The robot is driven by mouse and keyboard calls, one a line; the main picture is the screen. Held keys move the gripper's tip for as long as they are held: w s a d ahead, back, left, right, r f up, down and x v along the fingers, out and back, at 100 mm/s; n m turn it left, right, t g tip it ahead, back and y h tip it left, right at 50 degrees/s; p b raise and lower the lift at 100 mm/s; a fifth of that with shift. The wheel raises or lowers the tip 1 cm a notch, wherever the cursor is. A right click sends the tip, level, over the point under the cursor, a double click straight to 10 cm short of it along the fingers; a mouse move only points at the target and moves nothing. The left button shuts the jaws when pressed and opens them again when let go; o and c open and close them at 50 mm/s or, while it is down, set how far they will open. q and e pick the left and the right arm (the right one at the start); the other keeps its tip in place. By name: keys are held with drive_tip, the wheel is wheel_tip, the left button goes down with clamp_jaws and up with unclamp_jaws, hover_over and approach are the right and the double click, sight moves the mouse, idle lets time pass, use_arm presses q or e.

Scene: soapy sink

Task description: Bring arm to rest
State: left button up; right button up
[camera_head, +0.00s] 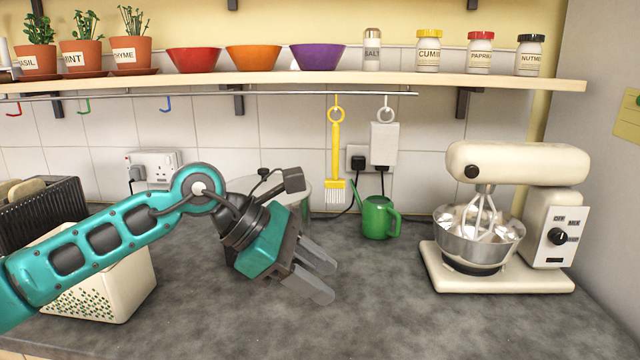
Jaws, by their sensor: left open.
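My left arm comes in from the left, teal and grey. My left gripper (326,279) hangs over the middle of the grey counter (380,310), its fingers pointing down and to the right. The fingers are open, with nothing seen between them. A round pale object (299,193) is mostly hidden behind the gripper. My right gripper is not in view.
A stand mixer (512,205) with a metal bowl stands at the right. A green watering can (378,218) stands at the back. A white container (125,285) and a black toaster (42,212) are at the left, partly behind my arm. The front middle counter is clear.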

use_arm(q)
drive_tip(key=s+d+r+n+t+h, duration=0.3)
drive_tip(key=s+d+r+n+h, duration=0.2)
drive_tip(key=d+r+n+h, duration=0.4)
drive_tip(key=w+a+f+n+t+y, duration=0.2)
drive_tip(key=w+a+n+t+y, duration=0.15)
drive_tip(key=a+n+t, duration=0.7)
drive_tip(key=w+a+f+n+t+y, duration=0.2)
drive_tip(key=a+n+t+y, duration=0.3)
drive_tip(key=n, duration=1)
drive_tip(key=a+f+n+g+y, duration=0.1)
drive_tip(key=a+f+n+y, duration=0.5)
drive_tip(key=f+n, duration=0.4)
drive_tip(key=s+a+f+n+g+y, duration=0.45)
drive_tip(key=s+f+g, duration=0.2)
drive_tip(key=f, duration=0.35)
drive_tip(key=s+a+f+n+g, duration=0.25)
drive_tip(key=s+f+g, duration=0.2)
drive_tip(key=s, duration=0.45)
drive_tip(key=s+a+f+n+g, duration=0.1)
drive_tip(key=s+f+n+g, duration=0.25)
drive_tip(key=s+f, duration=0.45)
drive_tip(key=w+d+f+m+t+h, duration=0.1)
drive_tip(key=w+d+f+t+h, duration=0.1)
drive_tip(key=w+f+t, duration=0.3)
wheel_tip(320, 180, down, 2)
drive_tip(key=shift+w+d+f+t, duration=0.1)
drive_tip(key=shift+w+d+t, duration=0.3)
drive_tip(key=shift+d+t, duration=0.45)
drive_tip(key=shift+a, duration=0.25)
